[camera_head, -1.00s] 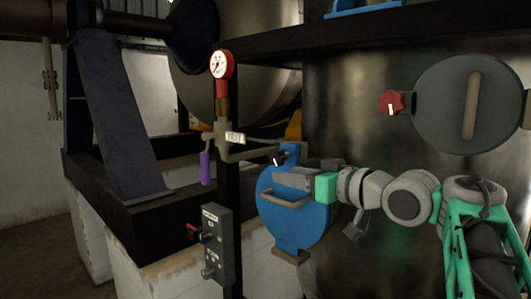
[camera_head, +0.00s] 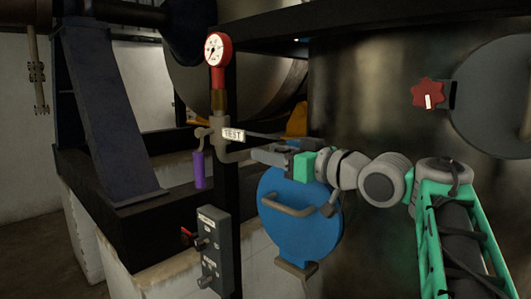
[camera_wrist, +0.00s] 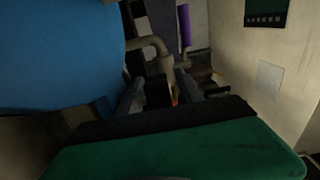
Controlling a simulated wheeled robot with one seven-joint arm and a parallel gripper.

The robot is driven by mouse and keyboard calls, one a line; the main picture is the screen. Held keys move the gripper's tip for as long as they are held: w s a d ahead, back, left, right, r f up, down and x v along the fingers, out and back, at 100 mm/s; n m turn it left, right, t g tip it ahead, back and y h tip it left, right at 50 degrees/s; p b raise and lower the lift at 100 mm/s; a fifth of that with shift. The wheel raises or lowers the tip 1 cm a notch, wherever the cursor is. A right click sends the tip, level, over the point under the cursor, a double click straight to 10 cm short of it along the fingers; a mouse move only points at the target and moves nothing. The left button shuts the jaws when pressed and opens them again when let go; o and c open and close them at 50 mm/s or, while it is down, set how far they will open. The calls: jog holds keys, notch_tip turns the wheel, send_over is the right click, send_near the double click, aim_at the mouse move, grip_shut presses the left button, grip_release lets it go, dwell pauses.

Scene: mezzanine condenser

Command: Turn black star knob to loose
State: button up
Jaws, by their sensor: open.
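My gripper (camera_head: 262,153) is open at the top of the blue round hatch cover (camera_head: 310,232), with its fingers pointing left. The black star knob does not show clearly now; my gripper covers the area at the top of the blue cover. In the wrist view my gripper (camera_wrist: 160,93) has its two fingers apart, and the blue cover (camera_wrist: 55,50) fills the upper left. Dark shapes lie between the fingers, and I cannot tell whether one is the knob. A red star knob (camera_head: 428,94) sits beside a grey round hatch (camera_head: 497,98).
A pipe with a red gauge (camera_head: 217,49), a TEST tag (camera_head: 233,135) and a purple handle (camera_head: 199,169) stands close left of my gripper. A grey control box (camera_head: 214,250) is below. A dark beam (camera_head: 370,20) runs above.

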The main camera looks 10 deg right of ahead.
grip_shut()
dwell(0.4)
jog(key=shift+r, duration=0.1)
